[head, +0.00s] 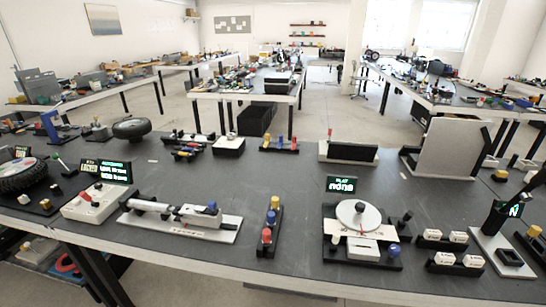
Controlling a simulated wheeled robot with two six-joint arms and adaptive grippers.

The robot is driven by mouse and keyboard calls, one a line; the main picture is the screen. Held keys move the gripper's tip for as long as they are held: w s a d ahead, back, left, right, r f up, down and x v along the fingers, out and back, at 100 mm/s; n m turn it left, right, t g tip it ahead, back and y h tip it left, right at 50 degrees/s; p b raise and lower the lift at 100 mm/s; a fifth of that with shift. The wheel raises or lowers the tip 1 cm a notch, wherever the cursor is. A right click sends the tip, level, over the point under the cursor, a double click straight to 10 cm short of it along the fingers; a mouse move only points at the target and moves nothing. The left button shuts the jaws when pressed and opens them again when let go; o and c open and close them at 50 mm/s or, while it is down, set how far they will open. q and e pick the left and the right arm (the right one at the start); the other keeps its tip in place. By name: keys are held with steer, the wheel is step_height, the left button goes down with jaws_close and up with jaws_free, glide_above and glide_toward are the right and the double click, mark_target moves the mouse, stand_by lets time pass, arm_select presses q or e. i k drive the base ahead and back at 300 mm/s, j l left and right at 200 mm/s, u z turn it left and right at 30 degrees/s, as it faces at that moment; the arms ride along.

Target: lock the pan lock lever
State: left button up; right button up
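No part is marked as the pan lock lever, and I cannot tell for sure which one it is. A device with a round white disc (358,214) and a dark centre knob stands on a black base (330,262) right of centre on the near table. A light bar (343,229) crosses just in front of the disc, and a blue knob (394,250) is at its right. At the right edge, a slanted black lever-like part (496,216) with a white end stands over a white plate (490,262). Neither of my grippers shows.
Bare table lies between devices.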

mark_target(410, 213)
steer(key=z, duration=1.25)
